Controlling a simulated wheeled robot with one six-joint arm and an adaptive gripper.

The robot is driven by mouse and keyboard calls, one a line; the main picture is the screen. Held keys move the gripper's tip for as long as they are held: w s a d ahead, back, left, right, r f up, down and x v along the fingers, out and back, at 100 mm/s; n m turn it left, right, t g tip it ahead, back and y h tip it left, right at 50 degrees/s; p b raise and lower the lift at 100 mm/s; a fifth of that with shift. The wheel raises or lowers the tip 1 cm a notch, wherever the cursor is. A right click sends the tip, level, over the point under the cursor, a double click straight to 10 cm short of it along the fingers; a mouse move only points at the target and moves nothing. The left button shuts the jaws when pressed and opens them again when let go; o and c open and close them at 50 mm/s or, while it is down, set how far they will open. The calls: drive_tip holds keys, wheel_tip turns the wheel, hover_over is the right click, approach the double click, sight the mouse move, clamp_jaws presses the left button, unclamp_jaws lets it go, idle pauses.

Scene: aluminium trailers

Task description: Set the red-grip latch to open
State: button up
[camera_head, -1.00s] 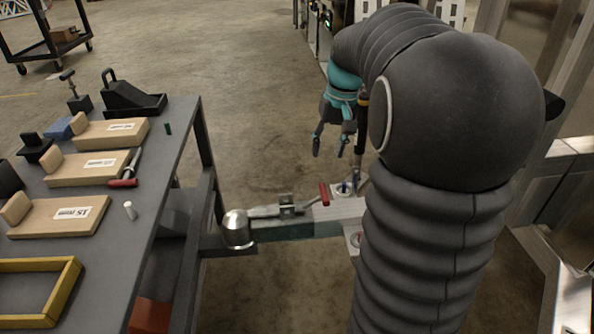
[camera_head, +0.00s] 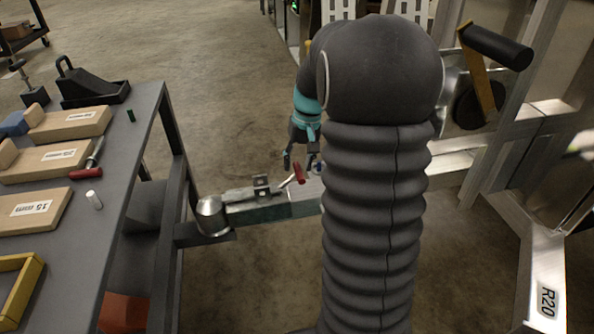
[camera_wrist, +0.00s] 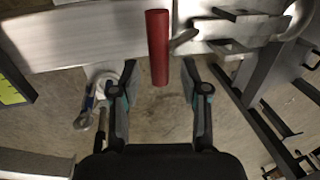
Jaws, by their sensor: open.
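The latch (camera_head: 262,186) is a metal toggle on a grey-green beam, with a red grip (camera_head: 299,173) on its lever slanting up to the right. In the wrist view the red grip (camera_wrist: 158,45) points toward me, with the latch metalwork (camera_wrist: 245,28) to its right. My gripper (camera_head: 299,163) is open just above the grip in the head view. In the wrist view my gripper (camera_wrist: 150,68) has a finger on each side of the grip's near end, with gaps on both sides. I cannot tell the depth between them.
A grey workbench (camera_head: 130,160) on the left holds wooden blocks, a white peg (camera_head: 94,200) and another red-handled tool (camera_head: 86,173). A rounded metal cap (camera_head: 211,215) ends the beam. A trailer frame (camera_head: 530,270) stands on the right. Open floor (camera_head: 220,90) lies behind.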

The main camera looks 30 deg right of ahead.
drive_tip(key=shift+a+f, duration=0.15)
drive_tip(key=shift+f, duration=1)
clamp_jaws()
